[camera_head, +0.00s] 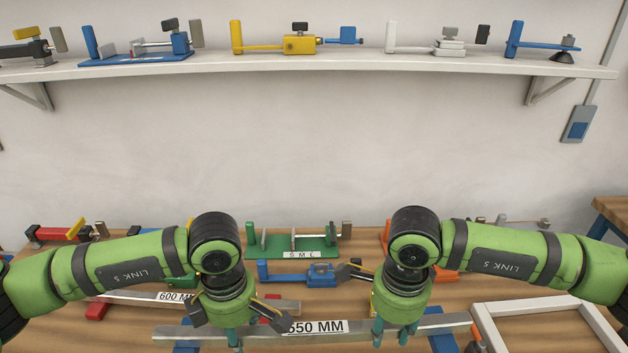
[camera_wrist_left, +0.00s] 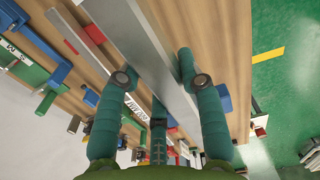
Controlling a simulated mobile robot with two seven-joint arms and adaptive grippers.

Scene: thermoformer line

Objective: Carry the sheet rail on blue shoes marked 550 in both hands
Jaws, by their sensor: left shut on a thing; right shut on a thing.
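The grey sheet rail marked 550 MM (camera_head: 360,327) lies level across the front of the head view. Its blue shoes (camera_head: 440,327) show near both ends, low in the picture. My left gripper (camera_head: 234,338) is shut on the rail left of the label. My right gripper (camera_head: 395,330) is shut on it right of the label. In the left wrist view the rail (camera_wrist_left: 150,45) runs between my left fingers (camera_wrist_left: 157,72), and a blue shoe (camera_wrist_left: 223,97) shows beside it. I cannot tell whether the shoes touch the bench.
A rail marked 600 MM (camera_head: 140,297) on red shoes lies close behind, at left. A blue clamp fixture (camera_head: 300,279) and a green one marked S M L (camera_head: 290,247) stand behind the rail. A white frame (camera_head: 540,309) lies at right. A wall shelf (camera_head: 300,62) holds several fixtures.

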